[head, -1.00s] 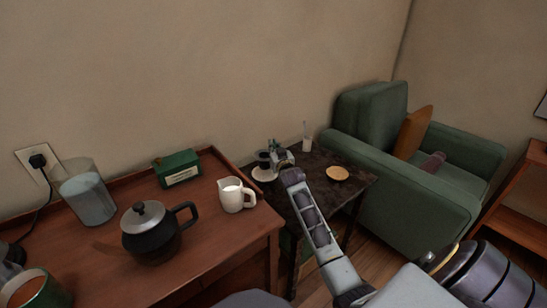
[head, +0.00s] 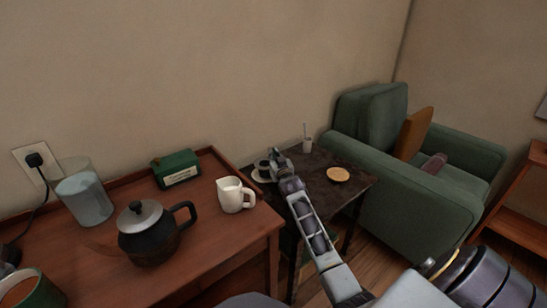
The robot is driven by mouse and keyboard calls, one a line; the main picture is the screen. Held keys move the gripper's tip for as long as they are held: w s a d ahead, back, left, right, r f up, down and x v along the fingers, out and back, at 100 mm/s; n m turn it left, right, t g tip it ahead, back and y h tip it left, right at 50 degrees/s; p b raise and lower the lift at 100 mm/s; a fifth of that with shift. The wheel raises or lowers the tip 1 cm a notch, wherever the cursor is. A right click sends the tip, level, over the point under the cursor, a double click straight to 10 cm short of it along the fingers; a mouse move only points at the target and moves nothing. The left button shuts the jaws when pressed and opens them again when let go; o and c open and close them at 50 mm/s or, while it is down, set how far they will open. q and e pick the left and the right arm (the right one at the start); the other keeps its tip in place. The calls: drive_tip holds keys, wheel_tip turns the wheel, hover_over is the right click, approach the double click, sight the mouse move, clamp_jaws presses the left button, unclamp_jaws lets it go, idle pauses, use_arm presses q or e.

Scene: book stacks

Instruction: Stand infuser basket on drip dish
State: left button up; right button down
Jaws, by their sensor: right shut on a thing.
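The infuser basket (head: 262,164) is a small dark cup-like thing at the left end of the dark side table. My right gripper (head: 273,160) is shut on it from its right side. The drip dish (head: 260,178) is a small pale round dish directly under the basket. The basket appears upright, at or just over the dish; whether it touches cannot be told at this size. The gripper hides part of the basket and the dish's right side. My left gripper is not in view.
A tan round dish (head: 338,174) and a white slim holder (head: 307,144) stand on the side table (head: 318,199). The wooden cabinet (head: 222,240) at left bears a white pitcher (head: 231,195), black teapot (head: 149,239), green box (head: 176,169) and glass jar (head: 84,199). A green armchair (head: 400,193) stands right.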

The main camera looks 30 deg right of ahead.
drive_tip(key=c, duration=1.6)
unclamp_jaws()
drive_tip(key=shift+f, duration=0.1)
drive_tip(key=shift+s, duration=0.1)
drive_tip(key=shift+s+a, duration=0.2)
drive_tip(key=shift+s, duration=0.2)
use_arm(q)
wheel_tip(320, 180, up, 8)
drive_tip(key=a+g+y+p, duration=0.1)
drive_tip(key=p, duration=0.2)
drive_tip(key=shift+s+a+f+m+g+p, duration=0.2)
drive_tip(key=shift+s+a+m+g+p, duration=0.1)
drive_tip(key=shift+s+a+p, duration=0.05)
use_arm(e)
drive_tip(key=v, duration=1.1)
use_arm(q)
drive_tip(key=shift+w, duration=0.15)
